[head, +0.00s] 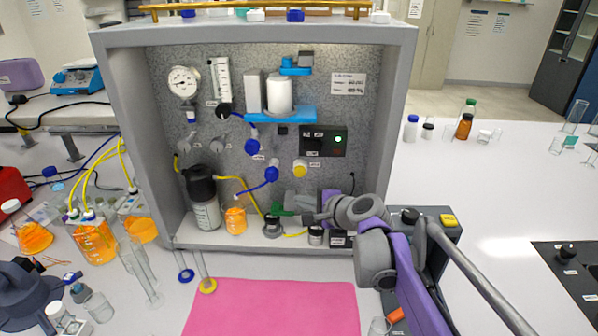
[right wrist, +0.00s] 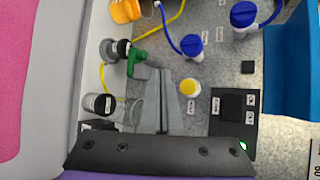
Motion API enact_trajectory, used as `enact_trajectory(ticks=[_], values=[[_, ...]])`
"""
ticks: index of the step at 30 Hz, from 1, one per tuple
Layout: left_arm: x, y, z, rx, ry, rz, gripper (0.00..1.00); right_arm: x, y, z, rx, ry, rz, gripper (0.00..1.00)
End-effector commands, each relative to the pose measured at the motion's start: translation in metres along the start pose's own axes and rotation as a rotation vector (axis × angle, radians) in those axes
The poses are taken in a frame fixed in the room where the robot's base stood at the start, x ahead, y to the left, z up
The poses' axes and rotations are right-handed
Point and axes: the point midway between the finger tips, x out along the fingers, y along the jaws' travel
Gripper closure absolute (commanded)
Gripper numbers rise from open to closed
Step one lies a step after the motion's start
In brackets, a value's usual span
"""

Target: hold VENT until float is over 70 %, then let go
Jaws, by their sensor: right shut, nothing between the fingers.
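My right gripper (head: 292,202) reaches into the rig cabinet from the right, its fingers shut and empty. In the right wrist view the closed fingers (right wrist: 152,72) are beside a green lever (right wrist: 137,57) on a valve; whether they touch it I cannot tell. The green lever (head: 281,210) also shows in the head view. A yellow round knob (head: 300,168) sits on the panel above the gripper. No label can be read as VENT. A clear vertical tube gauge (head: 222,80) is at the panel's upper left; its float level is too small to read. My left gripper is not in view.
A black box with a lit green lamp (head: 338,139) is above the gripper. A dark-capped bottle (head: 203,195) and an orange-filled vessel (head: 236,218) stand inside at left. A pink mat (head: 270,305) lies in front. Orange flasks (head: 95,240) stand outside at left.

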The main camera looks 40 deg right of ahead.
Motion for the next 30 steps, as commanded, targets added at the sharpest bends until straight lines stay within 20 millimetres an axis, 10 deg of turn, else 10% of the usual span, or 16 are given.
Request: enact_trajectory(ticks=[30], values=[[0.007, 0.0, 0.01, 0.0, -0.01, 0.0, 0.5, 0.06, -0.043, -0.043, -0.004, -0.001, 0.002, 1.0]])
